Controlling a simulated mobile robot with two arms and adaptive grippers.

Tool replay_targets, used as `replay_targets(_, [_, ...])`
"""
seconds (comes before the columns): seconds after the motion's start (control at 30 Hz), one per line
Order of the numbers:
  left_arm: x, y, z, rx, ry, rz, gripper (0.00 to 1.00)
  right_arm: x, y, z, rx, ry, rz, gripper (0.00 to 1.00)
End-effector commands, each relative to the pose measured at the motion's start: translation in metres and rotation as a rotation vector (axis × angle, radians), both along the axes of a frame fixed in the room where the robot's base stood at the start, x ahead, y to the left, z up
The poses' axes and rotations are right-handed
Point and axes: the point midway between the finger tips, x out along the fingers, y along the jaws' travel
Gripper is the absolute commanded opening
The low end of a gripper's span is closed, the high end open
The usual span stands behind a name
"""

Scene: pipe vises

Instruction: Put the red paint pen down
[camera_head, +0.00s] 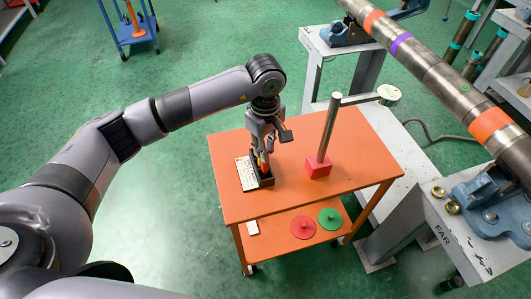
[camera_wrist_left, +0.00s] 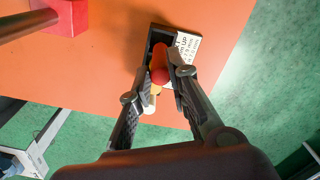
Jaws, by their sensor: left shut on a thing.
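My left gripper (camera_head: 264,155) points down over the left part of the orange cart top. It is shut on the red paint pen (camera_wrist_left: 159,64), whose red end shows between the fingertips in the left wrist view. The pen is mostly hidden by the fingers in the head view. A black holder (camera_head: 266,181) stands directly below the fingers; it also shows around the pen's far side in the left wrist view (camera_wrist_left: 151,37). I cannot tell whether the pen is inside it. A pale yellow piece (camera_wrist_left: 152,100) shows beside the fingers. My right gripper is out of view.
A printed white card (camera_head: 246,174) lies beside the holder. A red block (camera_head: 318,167) with a steel post stands to the right on the cart (camera_head: 352,150). Red (camera_head: 303,227) and green (camera_head: 330,218) discs lie on the lower shelf. A large pipe (camera_head: 440,75) in vises runs along the right.

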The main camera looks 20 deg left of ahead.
Motion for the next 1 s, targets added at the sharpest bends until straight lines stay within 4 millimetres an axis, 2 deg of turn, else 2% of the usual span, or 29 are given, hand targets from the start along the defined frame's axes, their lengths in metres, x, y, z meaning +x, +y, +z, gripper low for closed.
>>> replay_targets(0.2, [-0.001,0.0,-0.03,0.0,0.002,0.001,0.0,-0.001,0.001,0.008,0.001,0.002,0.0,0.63])
replay_targets(0.57, [0.0,0.0,-0.036,0.001,0.0,0.0,0.0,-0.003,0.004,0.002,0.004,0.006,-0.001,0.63])
replay_targets(0.6, [0.0,0.0,-0.036,0.001,0.0,0.0,0.18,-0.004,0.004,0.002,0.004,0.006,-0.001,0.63])
replay_targets(0.9, [0.0,0.0,-0.035,0.0,0.001,0.0,0.37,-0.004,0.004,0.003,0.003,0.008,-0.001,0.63])
replay_targets(1.0, [0.0,0.0,-0.035,0.001,0.0,0.0,0.37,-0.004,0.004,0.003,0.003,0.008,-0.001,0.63])
